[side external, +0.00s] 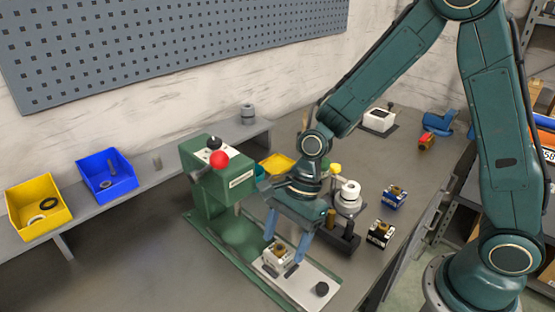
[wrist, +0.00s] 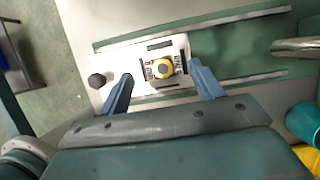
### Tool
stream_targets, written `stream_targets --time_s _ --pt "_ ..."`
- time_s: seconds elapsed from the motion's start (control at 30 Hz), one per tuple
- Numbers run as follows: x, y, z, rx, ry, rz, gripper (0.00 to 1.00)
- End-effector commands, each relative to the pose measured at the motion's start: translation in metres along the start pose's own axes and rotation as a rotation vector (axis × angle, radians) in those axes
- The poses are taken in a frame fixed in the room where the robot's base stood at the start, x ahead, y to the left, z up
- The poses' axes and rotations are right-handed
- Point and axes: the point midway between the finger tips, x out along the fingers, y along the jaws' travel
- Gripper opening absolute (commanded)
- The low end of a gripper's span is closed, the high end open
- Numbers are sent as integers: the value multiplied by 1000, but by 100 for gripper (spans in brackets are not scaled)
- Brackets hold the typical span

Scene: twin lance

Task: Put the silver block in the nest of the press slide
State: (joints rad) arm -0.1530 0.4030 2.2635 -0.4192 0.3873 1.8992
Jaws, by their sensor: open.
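The silver block (side external: 276,256), with a brass knob on top, stands upright on the pale plate of the press slide (side external: 312,287), in front of the green press (side external: 215,185). In the wrist view the block (wrist: 162,69) lies between two dark bars on the slide (wrist: 112,62), where the nest appears to be. Its exact seating is hard to tell. My gripper (side external: 284,249) is open, its fingers low on either side of the block. In the wrist view the fingers of my gripper (wrist: 161,72) stand apart from the block, with a gap on each side.
A blue block (side external: 395,197) and a dark block (side external: 380,233) stand to the right, near a post with white discs (side external: 348,195). The slide's black knob (side external: 321,289) is at its front end. Yellow (side external: 40,208) and blue bins (side external: 106,174) stand at left.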

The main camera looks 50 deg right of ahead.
Motion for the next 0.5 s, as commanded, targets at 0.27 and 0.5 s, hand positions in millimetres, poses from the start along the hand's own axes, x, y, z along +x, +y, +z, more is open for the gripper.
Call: stream_targets --time_s 0.27,0.5 --pt "-43 -2 0 0 -2 -9 65" --pt "-74 -2 0 1 -2 -9 65"
